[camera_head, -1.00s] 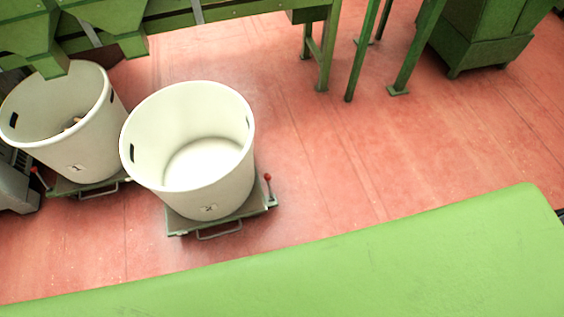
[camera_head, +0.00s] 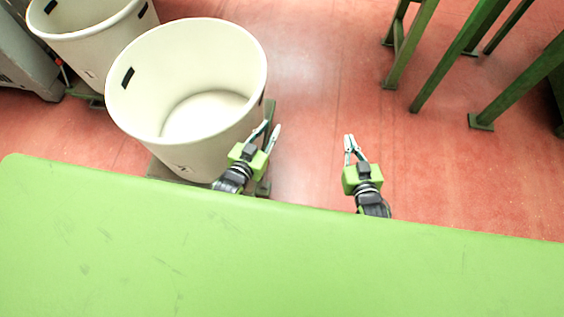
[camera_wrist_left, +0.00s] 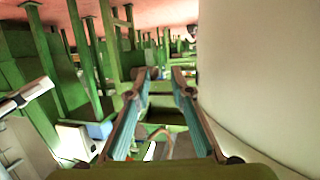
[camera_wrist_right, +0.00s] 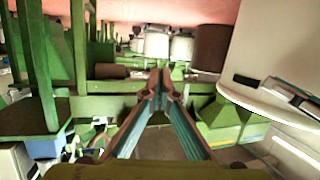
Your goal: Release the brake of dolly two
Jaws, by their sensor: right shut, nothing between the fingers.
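The white bin (camera_head: 215,152) on dolly two stands left of centre in the head view, with a small mark low on its front. Its green dolly (camera_head: 160,171) shows only in pieces beneath it. The red-knobbed brake lever is not visible now; my left arm covers that area. My left gripper (camera_head: 270,132) is open and empty, beside the bin's right side. In the left wrist view its fingers (camera_wrist_left: 161,75) are apart, with the bin wall (camera_wrist_left: 255,65) close on the right. My right gripper (camera_head: 349,140) is shut and empty, over open floor to the right.
Another white bin (camera_head: 95,45) stands at the upper left on its own dolly. Green machine legs (camera_head: 425,50) stand at the upper right. A broad green surface (camera_head: 270,265) fills the front of the head view. Red floor (camera_head: 310,110) is clear between bin and legs.

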